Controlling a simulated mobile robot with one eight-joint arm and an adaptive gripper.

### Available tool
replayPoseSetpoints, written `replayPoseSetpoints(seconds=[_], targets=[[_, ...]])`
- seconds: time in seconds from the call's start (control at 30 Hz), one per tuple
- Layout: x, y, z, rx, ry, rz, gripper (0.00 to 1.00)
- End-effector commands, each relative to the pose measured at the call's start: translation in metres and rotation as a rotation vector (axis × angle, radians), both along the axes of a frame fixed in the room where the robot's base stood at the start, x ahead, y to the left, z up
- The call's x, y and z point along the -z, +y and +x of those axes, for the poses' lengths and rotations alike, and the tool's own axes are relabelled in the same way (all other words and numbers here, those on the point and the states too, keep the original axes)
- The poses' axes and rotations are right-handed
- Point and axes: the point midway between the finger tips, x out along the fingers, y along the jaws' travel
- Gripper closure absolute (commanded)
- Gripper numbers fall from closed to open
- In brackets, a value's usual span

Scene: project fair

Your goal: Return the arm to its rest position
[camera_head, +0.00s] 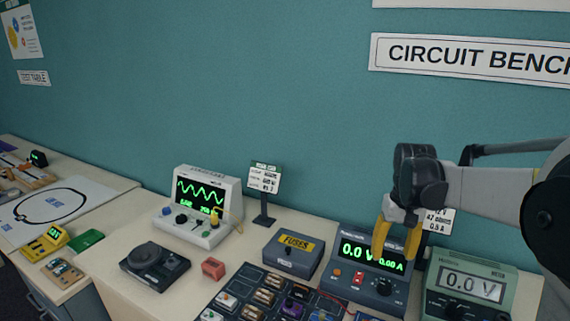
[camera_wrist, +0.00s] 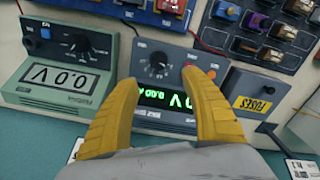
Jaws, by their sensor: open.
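My arm reaches in from the right in the head view. My gripper (camera_head: 397,240), with yellow fingers, points down in front of the dark blue power supply (camera_head: 345,277), whose green display shows 0.0 V and 0.00 A. In the wrist view my gripper (camera_wrist: 158,105) has its two fingers apart with nothing held between them. The power supply (camera_wrist: 165,62) shows upside down between and beyond the fingers. I cannot tell whether the fingers touch it.
A green voltmeter (camera_head: 468,287) stands right of the power supply. A FUSES box (camera_head: 292,258), a module board (camera_head: 250,301), an oscilloscope (camera_head: 197,207) and a sign on a post (camera_head: 264,190) stand to the left. The teal wall (camera_head: 300,100) rises behind the bench.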

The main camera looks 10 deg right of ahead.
Motion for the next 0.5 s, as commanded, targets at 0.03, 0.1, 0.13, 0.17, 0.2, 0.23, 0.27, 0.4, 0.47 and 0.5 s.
replayPoseSetpoints(seconds=[0.03,0.1,0.13,0.17,0.2,0.23,0.27,0.4,0.47,0.5], targets=[[-0.006,0.008,-0.007,-0.008,-0.017,-0.004,0.45],[-0.016,0.023,-0.018,-0.022,-0.058,-0.015,0.45],[-0.021,0.03,-0.025,-0.028,-0.08,-0.02,0.45],[-0.026,0.038,-0.032,-0.037,-0.104,-0.026,0.45],[-0.031,0.049,-0.043,-0.048,-0.139,-0.033,0.45],[-0.035,0.057,-0.051,-0.057,-0.167,-0.039,0.45],[-0.038,0.065,-0.06,-0.065,-0.195,-0.043,0.45],[-0.045,0.099,-0.1,-0.104,-0.325,-0.057,0.45],[-0.043,0.111,-0.117,-0.12,-0.381,-0.06,0.45],[-0.041,0.118,-0.127,-0.129,-0.416,-0.061,0.45]])
